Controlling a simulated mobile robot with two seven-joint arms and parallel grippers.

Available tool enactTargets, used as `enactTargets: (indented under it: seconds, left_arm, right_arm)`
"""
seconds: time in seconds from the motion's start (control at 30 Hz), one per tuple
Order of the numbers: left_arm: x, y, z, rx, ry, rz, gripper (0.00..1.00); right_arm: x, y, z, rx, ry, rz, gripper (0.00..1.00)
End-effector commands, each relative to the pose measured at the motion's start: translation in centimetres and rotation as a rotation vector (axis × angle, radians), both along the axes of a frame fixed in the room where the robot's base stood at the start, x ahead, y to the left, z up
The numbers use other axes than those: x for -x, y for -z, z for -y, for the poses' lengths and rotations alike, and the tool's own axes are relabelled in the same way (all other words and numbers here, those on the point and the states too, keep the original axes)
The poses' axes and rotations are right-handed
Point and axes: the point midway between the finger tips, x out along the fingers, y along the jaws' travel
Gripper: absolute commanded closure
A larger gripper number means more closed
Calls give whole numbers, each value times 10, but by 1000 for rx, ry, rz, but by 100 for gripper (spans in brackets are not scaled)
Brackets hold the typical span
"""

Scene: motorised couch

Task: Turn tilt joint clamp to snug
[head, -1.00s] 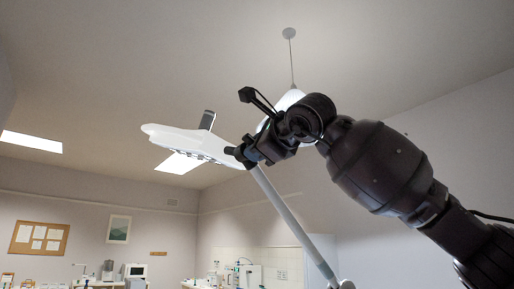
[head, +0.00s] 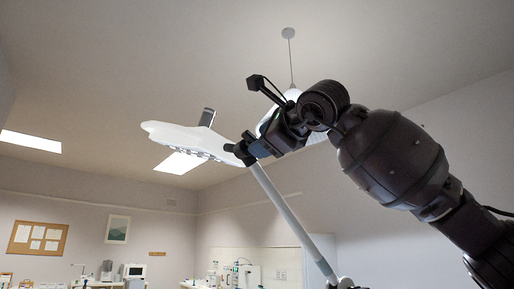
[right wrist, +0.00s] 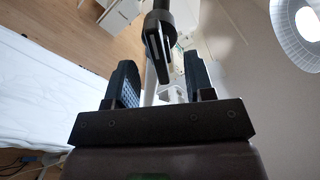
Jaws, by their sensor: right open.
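The tilt joint clamp is a dark joint with a flat slotted lever (right wrist: 158,45), seen at the top middle of the right wrist view. In the head view the dark joint (head: 241,150) sits where the white lamp head (head: 185,138) meets its pale pole (head: 280,205). My right gripper (right wrist: 162,84) is open, with one finger on each side of the line to the lever. The lever shows beyond the fingertips, with no clear contact. In the head view the gripper (head: 258,147) is close by the joint and partly merges with it. My left gripper is out of view.
A white couch surface (right wrist: 45,100) lies at the left of the right wrist view. A round pendant lamp (right wrist: 298,28) shows at its upper right. Benches with equipment (head: 130,275) stand far back. The air left of the lamp head is clear.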

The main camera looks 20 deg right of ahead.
Motion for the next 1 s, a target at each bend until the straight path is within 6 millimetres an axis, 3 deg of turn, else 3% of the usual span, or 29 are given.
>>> enactTargets:
  seconds: [0.2, 0.43, 1.0]
  left_arm:
    - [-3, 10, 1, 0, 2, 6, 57]
    - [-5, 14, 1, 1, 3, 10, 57]
    - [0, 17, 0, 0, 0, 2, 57]
  right_arm:
    - [39, 2, 12, -1, 1, 3, 51]
    - [67, 1, 19, -1, 0, 1, 51]
    - [74, 0, 21, 0, 1, 0, 51]
